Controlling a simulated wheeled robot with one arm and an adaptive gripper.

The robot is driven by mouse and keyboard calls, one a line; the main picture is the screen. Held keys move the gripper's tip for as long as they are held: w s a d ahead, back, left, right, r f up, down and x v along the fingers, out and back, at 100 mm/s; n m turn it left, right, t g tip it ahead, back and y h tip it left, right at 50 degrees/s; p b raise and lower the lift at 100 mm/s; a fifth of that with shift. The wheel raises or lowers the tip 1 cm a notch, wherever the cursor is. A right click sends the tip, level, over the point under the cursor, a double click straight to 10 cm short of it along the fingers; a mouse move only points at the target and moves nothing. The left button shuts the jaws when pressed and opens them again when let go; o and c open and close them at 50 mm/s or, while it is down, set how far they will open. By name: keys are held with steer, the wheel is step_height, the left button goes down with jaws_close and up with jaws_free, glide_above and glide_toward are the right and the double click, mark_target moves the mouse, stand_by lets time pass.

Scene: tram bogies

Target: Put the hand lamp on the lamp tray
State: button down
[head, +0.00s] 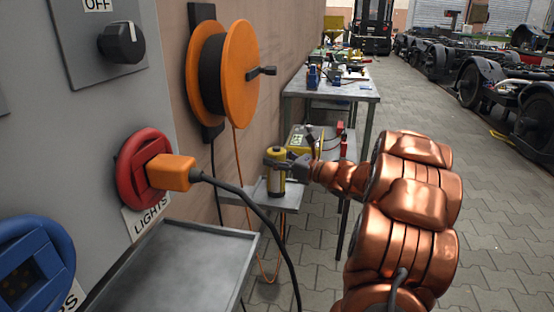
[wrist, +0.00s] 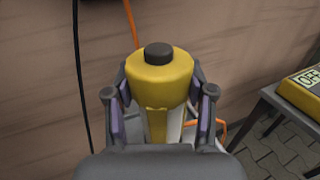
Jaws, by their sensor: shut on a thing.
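The hand lamp (head: 277,178) is a yellow cylinder with a pale middle and a black knob on top. It stands upright in my gripper (head: 284,160), at a small grey shelf tray (head: 293,198) by the wall. I cannot tell whether its base touches that tray. In the wrist view the lamp (wrist: 158,75) sits between the two fingers of my gripper (wrist: 163,115), which is shut on it. Its lower part is hidden there. A larger, empty grey tray (head: 185,265) with a raised rim is in front, below the lights socket. No label shows which is the lamp tray.
An orange reel (head: 240,75) is on the wall. A yellow box (head: 303,140) stands behind the lamp. A workbench (head: 335,90) holds tools.

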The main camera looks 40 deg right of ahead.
steer(key=shift+f+b, duration=0.15)
steer(key=shift+b, duration=0.2)
steer(key=shift+c, duration=2)
jaws_free()
steer(key=shift+r+p, duration=0.3)
steer(key=shift+p, duration=0.15)
steer(key=v, duration=1.2)
steer(key=shift+f, duration=0.1)
